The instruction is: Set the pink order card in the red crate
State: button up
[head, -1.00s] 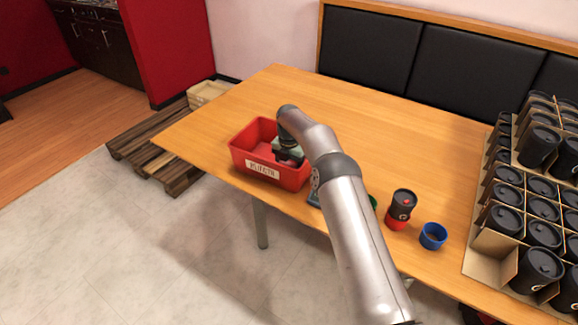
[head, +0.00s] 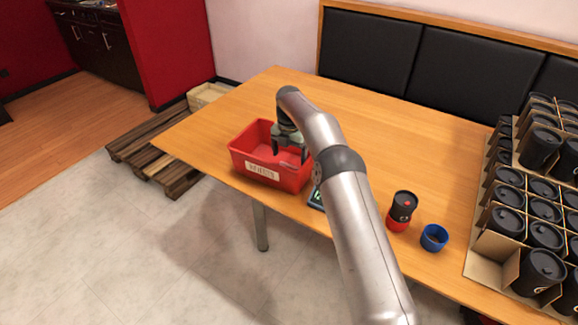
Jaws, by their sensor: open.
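The red crate (head: 288,183) with a white label on its front stands near the table's left front edge. My gripper (head: 289,152) is open above the crate, its fingers pointing down into the opening. A pinkish flat patch (head: 264,152) shows inside the crate beside and below the fingers. It may be the pink order card, but it is too small to tell it from the crate's floor. My gripper hides part of the crate's inside.
A black cup in a red holder (head: 400,211) and an empty blue holder (head: 434,238) stand right of my arm. A small dark device (head: 316,199) is partly hidden by my arm. A cardboard carton (head: 490,250) of black cups fills the right. The table's back is clear.

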aim_at(289, 165)
jog(key=s+d+r+m, duration=0.2)
jog(key=s+r+m, duration=0.2)
jog(key=r, duration=0.4)
jog(key=s+d+r+m, duration=0.2)
jog(key=s+r+m, duration=0.15)
jog(key=r, duration=0.35)
jog(key=s+d+r+m, duration=0.2)
jog(key=s+d+m, duration=0.15)
jog(key=s, duration=0.35)
jog(key=s+d+r+m, duration=0.3)
jog(key=s+m, duration=0.2)
jog(key=s, duration=0.2)
jog(key=s+d+f+m, duration=0.2)
jog(key=s+m, duration=0.3)
jog(key=s, duration=0.4)
jog(key=s+d+f+m, duration=0.2)
jog(key=s+m, duration=0.3)
jog(key=s, duration=0.4)
jog(key=s+d+f+m, duration=0.2)
jog(key=s+d+m, duration=0.1)
jog(key=s, duration=0.6)
jog(key=shift+d+f+m, duration=0.25)
jog(key=shift+f+m, duration=0.15)
jog(key=shift+m, duration=0.5)
